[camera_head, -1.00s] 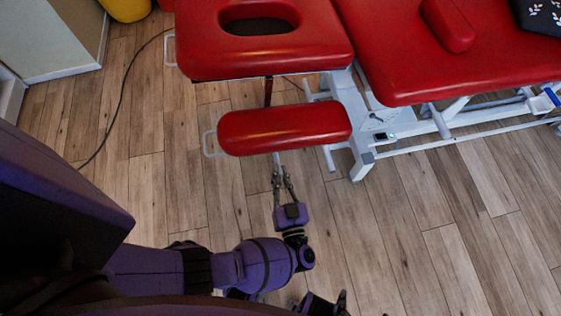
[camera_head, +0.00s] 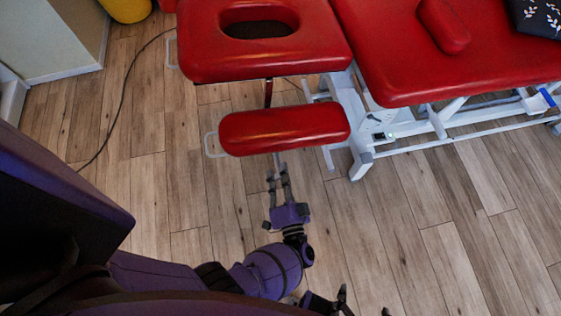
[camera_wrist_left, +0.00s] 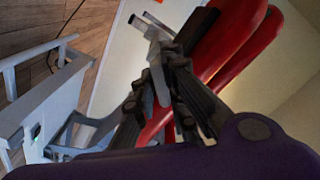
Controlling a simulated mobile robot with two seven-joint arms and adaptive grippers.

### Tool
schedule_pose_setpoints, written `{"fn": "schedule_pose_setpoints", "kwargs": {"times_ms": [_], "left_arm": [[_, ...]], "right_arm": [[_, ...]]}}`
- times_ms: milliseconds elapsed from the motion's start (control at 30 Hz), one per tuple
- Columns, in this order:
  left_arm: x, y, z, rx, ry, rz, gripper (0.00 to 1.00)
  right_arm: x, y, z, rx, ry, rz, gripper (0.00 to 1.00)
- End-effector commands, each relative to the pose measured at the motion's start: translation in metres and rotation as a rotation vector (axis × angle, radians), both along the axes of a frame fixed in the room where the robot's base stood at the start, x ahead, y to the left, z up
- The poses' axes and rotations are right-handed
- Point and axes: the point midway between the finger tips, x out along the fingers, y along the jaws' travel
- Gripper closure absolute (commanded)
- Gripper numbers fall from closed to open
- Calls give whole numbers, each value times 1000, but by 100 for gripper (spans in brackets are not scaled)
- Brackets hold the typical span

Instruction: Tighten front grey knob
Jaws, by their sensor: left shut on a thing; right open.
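The red front armrest pad (camera_head: 284,127) of the treatment table is in the middle of the head view. My left gripper (camera_head: 278,176) is at the near edge of this pad, low in front of it. In the left wrist view its dark fingers (camera_wrist_left: 168,72) are shut on a light grey part (camera_wrist_left: 159,84), apparently the front grey knob. The fingers cover much of it, so its full shape is hidden. My right gripper (camera_head: 360,307) is open and empty at the bottom edge of the head view, partly cut off.
The red headrest with an oval hole (camera_head: 210,62) and the main red couch (camera_head: 400,85) are beyond the pad. White frame legs (camera_head: 362,160) stand to the right. A black cable (camera_head: 112,115) lies on the floor at left. The wooden floor (camera_head: 440,230) at right is clear.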

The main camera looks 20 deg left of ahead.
Motion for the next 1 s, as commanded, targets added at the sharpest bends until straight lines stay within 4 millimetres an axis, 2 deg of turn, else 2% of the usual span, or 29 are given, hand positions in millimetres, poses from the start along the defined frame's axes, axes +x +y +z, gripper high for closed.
{"fn": "schedule_pose_setpoints", "kwargs": {"times_ms": [600,1000], "left_arm": [[-2,2,-1,464,317,2,100],[-2,2,-1,640,435,3,100]], "right_arm": [[2,-1,5,-1,-7,-1,18],[2,-1,5,-2,-7,-2,18]]}}
